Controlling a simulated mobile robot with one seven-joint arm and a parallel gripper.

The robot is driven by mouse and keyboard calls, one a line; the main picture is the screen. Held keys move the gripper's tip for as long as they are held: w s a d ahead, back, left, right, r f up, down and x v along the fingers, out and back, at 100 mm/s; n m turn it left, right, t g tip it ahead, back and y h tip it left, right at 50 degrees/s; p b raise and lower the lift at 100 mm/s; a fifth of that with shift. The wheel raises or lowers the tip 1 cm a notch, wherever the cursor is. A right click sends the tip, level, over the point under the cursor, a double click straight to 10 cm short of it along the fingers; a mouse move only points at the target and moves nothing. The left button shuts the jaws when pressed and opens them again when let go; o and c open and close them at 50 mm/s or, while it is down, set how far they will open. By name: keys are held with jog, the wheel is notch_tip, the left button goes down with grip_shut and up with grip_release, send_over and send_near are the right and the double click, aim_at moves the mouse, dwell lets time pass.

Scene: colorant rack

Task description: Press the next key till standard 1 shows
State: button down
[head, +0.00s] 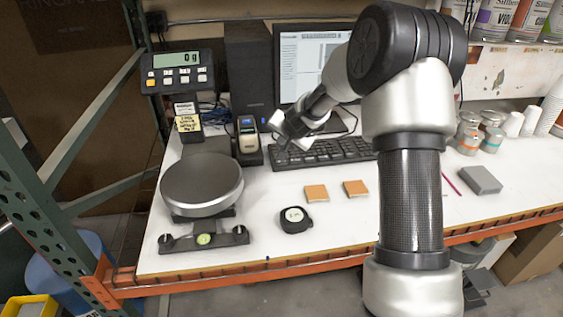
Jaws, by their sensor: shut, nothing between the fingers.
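A small handheld instrument (247,136) with a yellowish body and a little screen stands in a dark cradle left of the keyboard. Its screen is too small to read, and I cannot make out a next key or a standard number on it. My gripper (276,128) is just right of the instrument, over the left end of the keyboard. It is shut and empty. A small gap shows between it and the instrument in the picture; I cannot tell the depth between them.
A black keyboard (325,152) and monitor (303,62) are behind my arm. A scale (202,186) stands at left, its display (178,58) showing 0 g. A tape measure (295,219) and two orange-topped blocks (316,193) lie in front. Cans (468,140) stand at right.

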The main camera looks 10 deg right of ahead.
dwell(0.8)
notch_tip(320, 180, up, 4)
jog(key=shift+f, duration=0.1)
dwell(0.3)
notch_tip(320, 180, down, 9)
jog(key=b, duration=0.8)
dwell(2.0)
jog(key=shift+f+b, duration=0.35)
jog(key=shift+b, duration=0.35)
